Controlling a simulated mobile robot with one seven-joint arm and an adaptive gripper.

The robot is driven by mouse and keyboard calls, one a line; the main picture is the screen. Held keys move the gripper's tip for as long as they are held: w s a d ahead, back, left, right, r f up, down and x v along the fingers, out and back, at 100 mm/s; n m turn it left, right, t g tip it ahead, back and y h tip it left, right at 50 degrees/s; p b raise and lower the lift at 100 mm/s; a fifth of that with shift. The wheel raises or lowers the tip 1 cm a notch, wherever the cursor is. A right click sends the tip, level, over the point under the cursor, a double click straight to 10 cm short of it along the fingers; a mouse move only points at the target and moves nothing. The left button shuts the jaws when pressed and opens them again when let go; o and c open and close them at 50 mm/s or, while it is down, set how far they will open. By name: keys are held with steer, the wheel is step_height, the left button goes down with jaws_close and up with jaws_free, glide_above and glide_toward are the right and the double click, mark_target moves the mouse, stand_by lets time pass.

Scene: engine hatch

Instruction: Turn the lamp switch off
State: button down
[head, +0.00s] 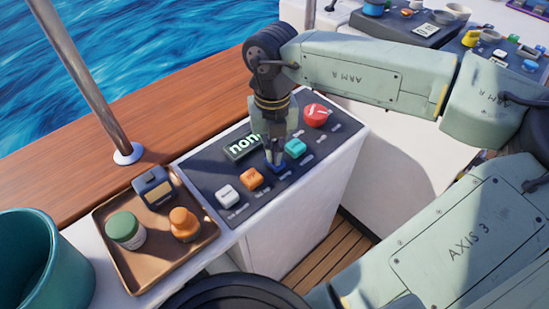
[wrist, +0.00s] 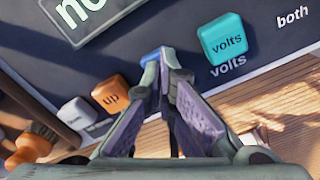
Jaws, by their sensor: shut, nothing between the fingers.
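A dark switch panel (head: 205,178) on a white console carries a row of coloured switches. A blue switch (head: 279,168) sits between an orange one (head: 252,179) and a teal one (head: 295,148). My gripper (head: 273,160) points down, shut and empty, with its tips at the blue switch and partly covering it. In the wrist view the blue switch (wrist: 152,56) shows just past the fingertips (wrist: 161,62); I cannot tell whether they touch. The blue switch's label and position are hidden.
A white switch (head: 227,195) and a red rotary knob (head: 317,115) flank the row. A display (head: 243,146) shows "non", partly hidden. A brown tray (head: 140,276) with small containers lies left. A metal post (head: 90,80) stands further back.

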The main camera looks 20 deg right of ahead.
steer(key=shift+r+p, duration=1.65)
steer(key=shift+r, duration=1.8)
